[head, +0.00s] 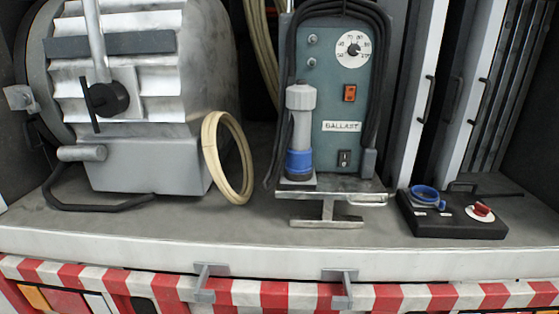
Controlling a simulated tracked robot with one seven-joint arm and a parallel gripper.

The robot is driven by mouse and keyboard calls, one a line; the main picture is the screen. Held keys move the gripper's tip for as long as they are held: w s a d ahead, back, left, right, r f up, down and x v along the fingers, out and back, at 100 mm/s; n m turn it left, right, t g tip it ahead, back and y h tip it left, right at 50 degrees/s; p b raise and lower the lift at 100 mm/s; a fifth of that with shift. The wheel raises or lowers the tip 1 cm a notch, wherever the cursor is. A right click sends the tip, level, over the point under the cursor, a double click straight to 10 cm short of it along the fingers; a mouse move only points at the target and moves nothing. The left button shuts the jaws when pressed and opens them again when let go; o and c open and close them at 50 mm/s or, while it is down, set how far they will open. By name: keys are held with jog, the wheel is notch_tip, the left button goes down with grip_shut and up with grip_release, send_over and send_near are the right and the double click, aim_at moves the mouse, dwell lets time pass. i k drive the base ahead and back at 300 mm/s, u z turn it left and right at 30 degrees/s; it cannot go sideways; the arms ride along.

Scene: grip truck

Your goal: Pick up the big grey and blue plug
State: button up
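The big grey and blue plug (301,130) stands upright in the head view, just right of the middle. It has a light grey cap and body on top and a blue collar near its lower end. It stands at the left front of a teal ballast box, on a small ledge at the box's foot. Black cable hangs close on its left side. My gripper is not in view.
The ballast box (345,105) has black cables draped over it. A large lamp housing (150,160) and a cream ring (228,158) stand left. A black socket box (455,213) lies right. The truck bed's front edge (250,264) has brackets below it.

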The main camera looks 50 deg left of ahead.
aim_at(299, 99)
jog(key=u, duration=0.85)
jog(key=k, duration=0.15)
jog(key=u, duration=0.2)
jog(key=i, duration=0.75)
jog(key=u, duration=0.05)
